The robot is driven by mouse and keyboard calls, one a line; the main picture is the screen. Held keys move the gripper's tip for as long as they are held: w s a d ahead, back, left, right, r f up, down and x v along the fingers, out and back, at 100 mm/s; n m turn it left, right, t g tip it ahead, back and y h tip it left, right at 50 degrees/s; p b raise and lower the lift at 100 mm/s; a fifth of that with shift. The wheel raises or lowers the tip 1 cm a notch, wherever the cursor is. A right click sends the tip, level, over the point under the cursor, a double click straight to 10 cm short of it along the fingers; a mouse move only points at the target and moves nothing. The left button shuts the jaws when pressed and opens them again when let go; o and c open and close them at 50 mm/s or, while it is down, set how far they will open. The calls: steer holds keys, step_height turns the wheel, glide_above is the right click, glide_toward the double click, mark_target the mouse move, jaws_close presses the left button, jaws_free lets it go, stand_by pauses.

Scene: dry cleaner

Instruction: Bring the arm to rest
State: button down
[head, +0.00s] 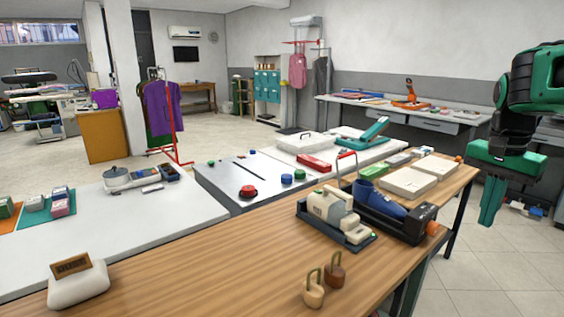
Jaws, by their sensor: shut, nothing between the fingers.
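My gripper (490,203) is at the right of the head view, at the end of my green and black arm. Its green fingers point down and are shut with nothing between them. It hangs in the air to the right of the wooden table (215,250), apart from the table and everything on it.
On the table's right part stand a cream device (335,213), a blue and black device (390,212), two padlock-shaped weights (314,289) and pale boxes (407,181). A white block with a display (78,280) stands at the left. Tiled floor (490,255) is clear below my gripper.

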steer(key=s+a+f+n, duration=0.1)
steer(key=s+f+n, duration=0.1)
steer(key=s+f, duration=0.2)
steer(key=s+a+f+n, duration=0.1)
steer(key=s+f, duration=0.3)
steer(key=s, duration=0.7)
steer(key=s+a+f+n+y, duration=0.1)
steer(key=s+f+n, duration=0.2)
steer(key=s, duration=0.4)
steer(key=shift+s+a+f, duration=0.15)
steer(key=shift+f, duration=0.65)
steer(key=shift+w+f+g, duration=0.25)
steer(key=shift+w+g, duration=0.05)
steer(key=shift+w, duration=0.3)
